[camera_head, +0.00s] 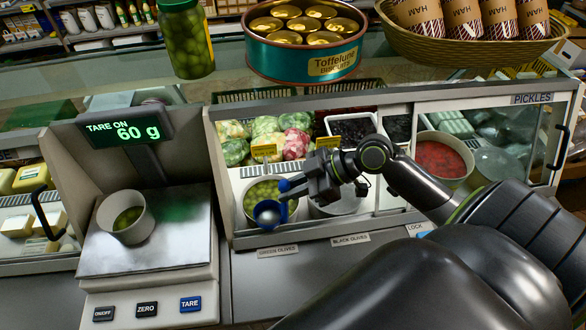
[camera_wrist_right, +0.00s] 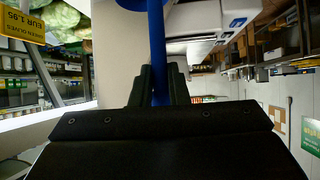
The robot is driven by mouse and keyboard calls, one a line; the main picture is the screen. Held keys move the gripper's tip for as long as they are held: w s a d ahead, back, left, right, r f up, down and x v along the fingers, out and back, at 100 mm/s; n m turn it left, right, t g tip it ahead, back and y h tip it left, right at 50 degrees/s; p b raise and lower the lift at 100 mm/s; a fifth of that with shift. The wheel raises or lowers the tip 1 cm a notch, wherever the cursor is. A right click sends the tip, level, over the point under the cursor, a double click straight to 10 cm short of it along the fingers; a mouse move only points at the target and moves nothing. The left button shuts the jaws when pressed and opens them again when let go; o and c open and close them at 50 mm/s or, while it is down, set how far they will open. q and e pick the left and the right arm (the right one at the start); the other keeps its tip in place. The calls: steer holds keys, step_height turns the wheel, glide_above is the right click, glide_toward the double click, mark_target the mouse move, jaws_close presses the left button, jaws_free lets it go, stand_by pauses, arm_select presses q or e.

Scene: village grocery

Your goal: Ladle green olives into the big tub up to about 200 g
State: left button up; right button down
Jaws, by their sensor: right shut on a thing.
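My right gripper (camera_head: 320,180) is shut on the handle of a blue ladle (camera_head: 269,213); the blue handle (camera_wrist_right: 157,55) also shows between the fingers in the right wrist view. The ladle bowl hangs over the front part of the green olives container (camera_head: 252,193) behind the counter's opening. A white tub (camera_head: 142,226) with some green olives inside stands on the scale plate (camera_head: 180,255). The scale display (camera_head: 125,128) reads "TARE ON 60 g". What the ladle bowl holds cannot be made out. My left gripper is not in view.
A "GREEN OLIVES" label (camera_head: 277,251) and a "BLACK OLIVES" label (camera_head: 350,239) mark the counter front. The pickles pane (camera_head: 515,140) stands at right. A jar (camera_head: 186,45), biscuit tin (camera_head: 305,60) and basket (camera_head: 450,45) sit on the glass top.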

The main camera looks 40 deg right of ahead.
steer(key=w+d+f+b, duration=0.2)
steer(key=w+d+b, duration=0.1)
steer(key=w, duration=0.3)
step_height(320, 180, down, 7)
steer(key=b, duration=0.6)
steer(key=shift+w+f, duration=0.2)
steer(key=shift+w, duration=0.1)
stand_by(0.6)
step_height(320, 180, up, 8)
steer(key=p, duration=0.6)
steer(key=shift+r, duration=0.2)
